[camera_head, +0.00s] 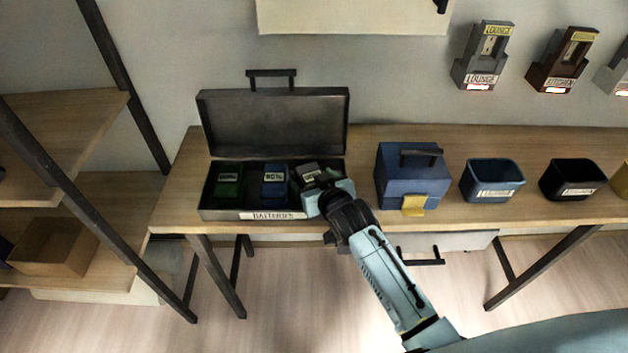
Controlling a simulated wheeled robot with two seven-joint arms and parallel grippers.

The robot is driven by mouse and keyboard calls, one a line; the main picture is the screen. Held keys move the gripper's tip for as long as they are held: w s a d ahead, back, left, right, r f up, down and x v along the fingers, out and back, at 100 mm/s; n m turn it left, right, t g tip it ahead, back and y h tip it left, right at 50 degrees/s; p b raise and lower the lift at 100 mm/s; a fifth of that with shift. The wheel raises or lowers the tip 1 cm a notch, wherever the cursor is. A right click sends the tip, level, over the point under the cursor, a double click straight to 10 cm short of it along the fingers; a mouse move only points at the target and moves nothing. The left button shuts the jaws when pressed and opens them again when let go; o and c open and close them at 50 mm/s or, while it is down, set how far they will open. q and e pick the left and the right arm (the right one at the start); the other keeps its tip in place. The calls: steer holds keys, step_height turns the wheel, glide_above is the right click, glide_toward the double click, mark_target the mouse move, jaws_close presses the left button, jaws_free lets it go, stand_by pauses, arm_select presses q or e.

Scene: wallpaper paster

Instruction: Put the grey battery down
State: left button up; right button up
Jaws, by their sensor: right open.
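The grey battery (307,174) is in the right part of the open battery case (207,215), partly hidden by my right gripper. A green battery (228,186) and a blue battery (274,183) sit to its left in the same case. My right gripper (318,183) is at the case's right end, right at the grey battery, with its jaws open. Its fingertips are mostly hidden, and I cannot tell whether they touch the battery. My left gripper is not in view.
A blue box (410,185) with a handle stands right of the case. Further right are a blue bin (494,192) and a black bin (573,192). Wall holders (482,60) hang above. A shelf (70,120) stands at the left.

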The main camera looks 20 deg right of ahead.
steer(key=shift+r, duration=0.2)
steer(key=shift+s+r, duration=0.1)
steer(key=shift+s, duration=0.2)
arm_select(q)
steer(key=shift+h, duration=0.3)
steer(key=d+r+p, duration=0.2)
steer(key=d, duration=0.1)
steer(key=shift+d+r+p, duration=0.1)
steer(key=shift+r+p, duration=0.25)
steer(key=shift+p, duration=0.05)
arm_select(e)
steer(key=v, duration=1.1)
steer(key=shift+s, duration=0.15)
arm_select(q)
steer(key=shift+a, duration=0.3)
arm_select(e)
steer(key=shift+d+r, duration=0.1)
